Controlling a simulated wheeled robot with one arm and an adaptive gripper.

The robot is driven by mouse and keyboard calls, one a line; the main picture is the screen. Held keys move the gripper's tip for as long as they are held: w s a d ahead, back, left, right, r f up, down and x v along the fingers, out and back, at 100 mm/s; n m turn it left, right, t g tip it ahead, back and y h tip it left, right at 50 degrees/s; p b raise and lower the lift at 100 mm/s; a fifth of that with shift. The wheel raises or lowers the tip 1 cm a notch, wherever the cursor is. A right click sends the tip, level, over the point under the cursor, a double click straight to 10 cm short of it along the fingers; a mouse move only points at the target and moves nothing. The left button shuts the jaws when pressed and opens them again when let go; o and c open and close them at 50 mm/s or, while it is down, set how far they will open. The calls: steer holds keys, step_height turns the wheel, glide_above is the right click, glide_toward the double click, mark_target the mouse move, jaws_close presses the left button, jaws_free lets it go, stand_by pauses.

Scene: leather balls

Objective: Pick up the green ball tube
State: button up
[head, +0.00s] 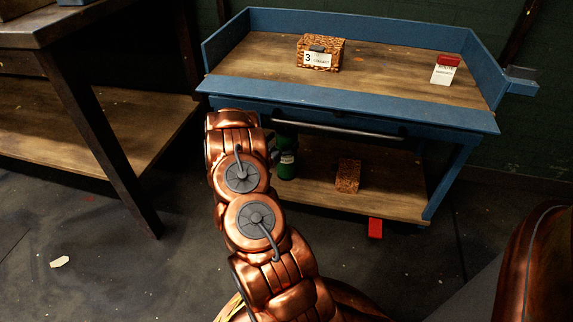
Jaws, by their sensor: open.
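The green ball tube (287,163) stands upright on the lower wooden shelf of the blue cart, just right of my copper arm. A pale label shows on its side. Its upper part is in shadow under the cart's top, and its left edge is close to my arm in the picture. My arm reaches up from the bottom of the view to the cart's front left. A small dark part shows between the arm and the tube, too unclear to name.
The blue cart (350,112) has a front handle bar (340,128). A patterned brown box (348,176) stands on its lower shelf. A labelled box (320,52) and a red-and-white box (445,70) stand on top. A red block (375,228) is on the floor. A wooden table (95,115) stands left.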

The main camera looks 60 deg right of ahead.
steer(key=shift+w+d, duration=0.1)
steer(key=shift+d, duration=0.95)
steer(key=c, duration=1.7)
steer(key=shift+c, duration=0.2)
